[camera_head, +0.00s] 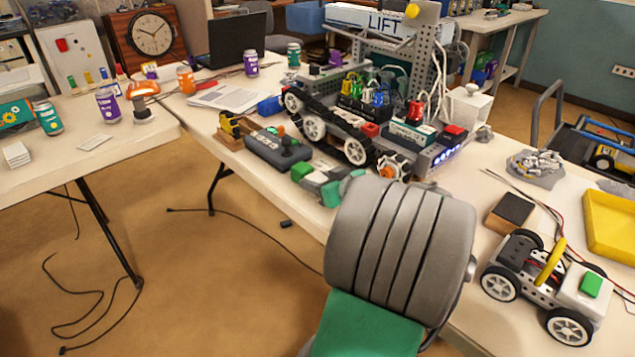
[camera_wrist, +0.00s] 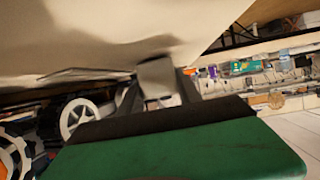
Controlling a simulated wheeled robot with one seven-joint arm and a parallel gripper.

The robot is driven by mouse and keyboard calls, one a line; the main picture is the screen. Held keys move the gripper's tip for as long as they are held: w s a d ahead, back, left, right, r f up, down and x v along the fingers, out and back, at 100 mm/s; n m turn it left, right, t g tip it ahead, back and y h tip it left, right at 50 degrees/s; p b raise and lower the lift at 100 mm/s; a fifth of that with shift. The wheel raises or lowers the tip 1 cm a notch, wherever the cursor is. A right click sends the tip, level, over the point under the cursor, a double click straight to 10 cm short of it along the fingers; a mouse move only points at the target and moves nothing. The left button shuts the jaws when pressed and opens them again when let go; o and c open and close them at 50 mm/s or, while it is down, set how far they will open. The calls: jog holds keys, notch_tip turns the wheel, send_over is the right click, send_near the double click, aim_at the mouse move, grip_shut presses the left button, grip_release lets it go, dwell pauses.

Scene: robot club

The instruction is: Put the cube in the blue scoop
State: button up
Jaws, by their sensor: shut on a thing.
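My gripper (camera_head: 318,178) reaches over the near edge of the middle table, partly hidden behind my large grey arm link. It is shut on a small green block at its far end, which looks like the cube (camera_head: 302,171); the outline is small and partly covered. In the wrist view a grey finger-like part of my gripper (camera_wrist: 158,82) stands above a green and black body; I cannot make out the cube there. A small blue object (camera_head: 270,106), possibly the blue scoop, lies on the table behind the grey controller; its shape is unclear.
A grey controller (camera_head: 278,150) lies just beyond my gripper. A large wheeled robot (camera_head: 345,135) stands to its right. A small wheeled car (camera_head: 550,285), a dark block (camera_head: 510,212) and a yellow tray (camera_head: 612,222) are at the right. Papers (camera_head: 228,97) lie behind.

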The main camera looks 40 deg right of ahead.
jog(key=shift+f+b, duration=0.3)
jog(key=o, duration=1.3)
jog(key=shift+r, duration=0.1)
jog(key=shift+o, duration=0.2)
